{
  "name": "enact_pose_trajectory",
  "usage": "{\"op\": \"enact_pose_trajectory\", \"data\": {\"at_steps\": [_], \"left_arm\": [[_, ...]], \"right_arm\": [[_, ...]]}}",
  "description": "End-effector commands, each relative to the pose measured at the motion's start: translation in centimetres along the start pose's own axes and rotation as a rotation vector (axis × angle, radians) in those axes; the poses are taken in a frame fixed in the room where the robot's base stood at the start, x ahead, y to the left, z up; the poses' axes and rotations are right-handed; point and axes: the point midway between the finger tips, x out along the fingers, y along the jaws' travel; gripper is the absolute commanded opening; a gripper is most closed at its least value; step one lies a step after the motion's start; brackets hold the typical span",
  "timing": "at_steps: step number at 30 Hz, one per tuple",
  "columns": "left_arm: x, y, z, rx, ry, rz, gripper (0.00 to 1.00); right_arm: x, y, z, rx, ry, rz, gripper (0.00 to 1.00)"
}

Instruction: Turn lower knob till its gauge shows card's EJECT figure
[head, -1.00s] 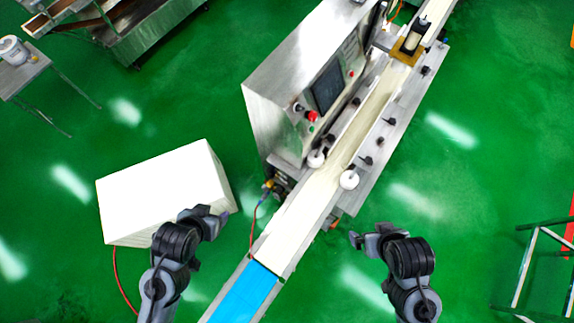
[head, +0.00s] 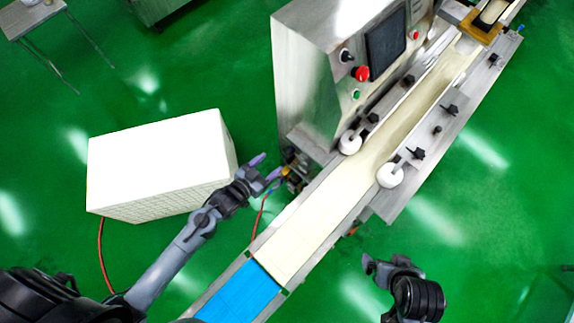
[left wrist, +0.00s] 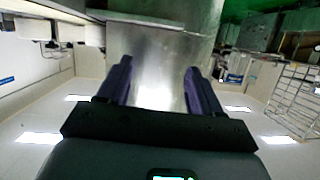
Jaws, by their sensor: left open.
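My left gripper (head: 266,167) is at the lower left corner of the steel encrusting machine (head: 300,85), close to a small brass-coloured fitting (head: 288,172). Knobs and gauges cannot be told apart there, and no card or figure is readable. In the left wrist view the left gripper (left wrist: 157,78) is open and empty, its two purple-grey fingers apart, with a shiny steel surface (left wrist: 150,45) beyond them. My right gripper (head: 371,264) hangs over the floor right of the conveyor, away from the machine; its jaw gap is unclear.
A white box (head: 160,155) stands on the green floor left of the machine, close to my left arm. The conveyor (head: 305,225) with its blue end (head: 238,293) runs diagonally between my arms. A red emergency button (head: 361,73) and a dark screen (head: 386,48) are on the machine's front.

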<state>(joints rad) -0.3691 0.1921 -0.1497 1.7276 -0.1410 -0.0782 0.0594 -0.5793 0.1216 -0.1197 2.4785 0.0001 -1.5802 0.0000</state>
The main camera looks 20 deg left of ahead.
Motion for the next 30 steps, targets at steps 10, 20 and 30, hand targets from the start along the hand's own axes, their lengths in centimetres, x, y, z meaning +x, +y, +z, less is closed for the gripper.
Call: {"op": "enact_pose_trajectory", "data": {"at_steps": [10, 20, 30], "left_arm": [[7.1, -1.2, 14.8, 0.013, 0.172, 0.038, 0.65], [12.4, -3.0, 25.6, 0.028, 0.276, 0.056, 0.65], [15.8, -4.4, 31.5, 0.042, 0.327, 0.061, 0.65]], "right_arm": [[13.9, -0.7, 4.4, 0.006, 0.002, -0.005, 1.00], [25.0, -1.1, 7.9, 0.004, 0.001, -0.004, 1.00], [31.6, -1.1, 10.1, -0.004, -0.001, 0.002, 1.00]]}}
